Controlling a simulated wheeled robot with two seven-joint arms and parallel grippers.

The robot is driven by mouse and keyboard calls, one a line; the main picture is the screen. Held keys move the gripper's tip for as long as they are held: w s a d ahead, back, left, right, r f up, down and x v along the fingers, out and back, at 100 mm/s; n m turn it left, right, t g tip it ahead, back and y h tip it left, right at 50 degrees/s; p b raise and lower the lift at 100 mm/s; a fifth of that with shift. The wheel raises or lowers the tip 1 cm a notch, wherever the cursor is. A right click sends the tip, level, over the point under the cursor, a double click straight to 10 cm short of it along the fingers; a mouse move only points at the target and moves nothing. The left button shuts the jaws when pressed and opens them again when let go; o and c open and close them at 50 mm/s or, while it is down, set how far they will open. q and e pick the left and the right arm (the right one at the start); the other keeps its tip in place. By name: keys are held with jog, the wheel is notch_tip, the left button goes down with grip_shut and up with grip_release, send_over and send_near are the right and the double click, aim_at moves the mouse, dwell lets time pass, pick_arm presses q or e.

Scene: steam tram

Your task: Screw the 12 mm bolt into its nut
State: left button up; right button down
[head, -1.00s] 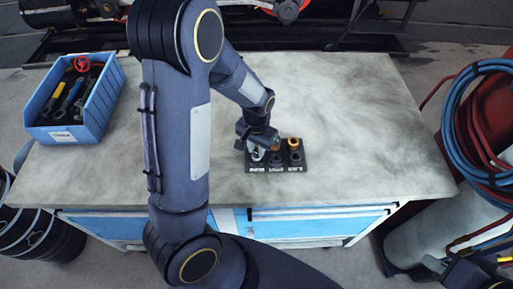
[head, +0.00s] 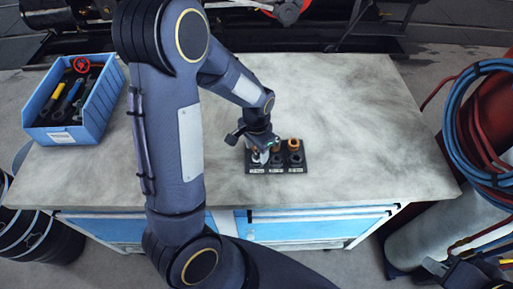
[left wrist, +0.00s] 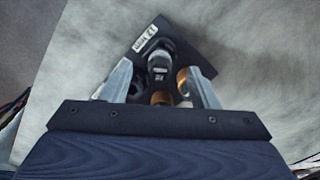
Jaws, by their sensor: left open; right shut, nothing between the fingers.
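A small black block (head: 292,171) with labels along its front edge sits on the bench. In the left wrist view the block's corner label (left wrist: 145,38) reads 12 mm. The 12 mm bolt, a grey and black piece (left wrist: 158,66), appears upright at the spot by that label; its nut is hidden under it, and I cannot tell how deep it sits. My left gripper (head: 264,152) is just above the block; it is open, its fingers apart on either side of the bolt's line in the wrist view. My right gripper (head: 440,268) is shut, low at the right edge, away from the block.
An orange-topped bolt (head: 293,144) stands at the block's back right. A blue crate (head: 95,118) of tools stands on the bench's left. The bench top (head: 350,110) is clear right of the block. Coiled hoses and a cylinder (head: 440,232) stand beyond the bench's right edge.

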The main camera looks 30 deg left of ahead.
pick_arm(q)
jog(key=shift+r+p, duration=1.9)
jog(key=shift+r, duration=0.65)
jog(key=s+d+r+n+t+h+b, duration=0.2)
jog(key=s+r+n, duration=0.1)
jog(key=s+r, duration=0.3)
jog(key=s+d+r+n+t+h+b, duration=0.1)
jog(key=s+d+r+n+t+b, duration=0.1)
jog(key=s+r, duration=0.4)
jog(key=s+n+t, duration=0.1)
jog(key=s, duration=0.4)
jog(key=shift+r+t+h, duration=0.3)
jog(key=shift+h, duration=0.1)
jog(key=shift+d, duration=0.1)
